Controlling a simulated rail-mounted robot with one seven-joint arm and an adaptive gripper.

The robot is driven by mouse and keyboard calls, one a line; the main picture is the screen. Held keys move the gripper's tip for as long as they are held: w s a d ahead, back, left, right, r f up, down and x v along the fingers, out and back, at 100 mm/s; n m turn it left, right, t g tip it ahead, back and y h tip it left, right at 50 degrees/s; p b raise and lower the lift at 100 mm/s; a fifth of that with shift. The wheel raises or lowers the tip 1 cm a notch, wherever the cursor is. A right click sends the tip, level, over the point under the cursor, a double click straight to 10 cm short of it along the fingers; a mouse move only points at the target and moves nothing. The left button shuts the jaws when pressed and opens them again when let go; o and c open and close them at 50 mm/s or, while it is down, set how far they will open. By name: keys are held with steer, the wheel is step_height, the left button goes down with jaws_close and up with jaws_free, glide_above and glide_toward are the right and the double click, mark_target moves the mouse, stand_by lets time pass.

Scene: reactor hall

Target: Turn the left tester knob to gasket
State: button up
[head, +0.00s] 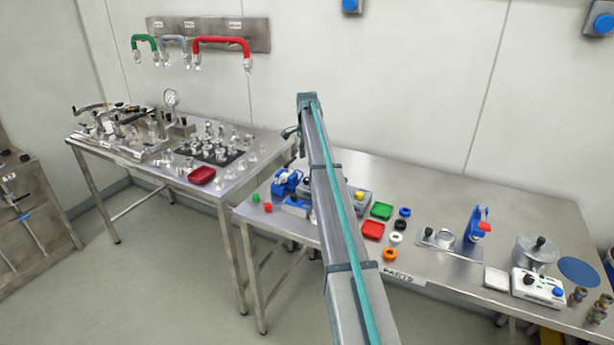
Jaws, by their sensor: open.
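A white box (536,289) with controls stands on the right part of the right steel table. It carries a dark knob (528,279) on its left and a blue knob (557,292) on its right, with a small green mark between them. It looks like the tester, but its labels are too small to read, so I cannot tell what the left knob points at. My arm (340,220) rises through the middle of the view, well left of this box. My gripper does not show; the far end of the arm hides what lies behind it.
A blue stand (475,225) is further left. Red (372,231) and green (381,211) trays and several rings lie mid-table. A second table (240,172) stands left.

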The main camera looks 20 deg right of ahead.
mark_target(307, 179)
step_height(307, 179, down, 9)
steer(key=p, duration=0.3)
steer(key=shift+f, duration=0.2)
steer(key=shift+c, duration=0.3)
jaws_close()
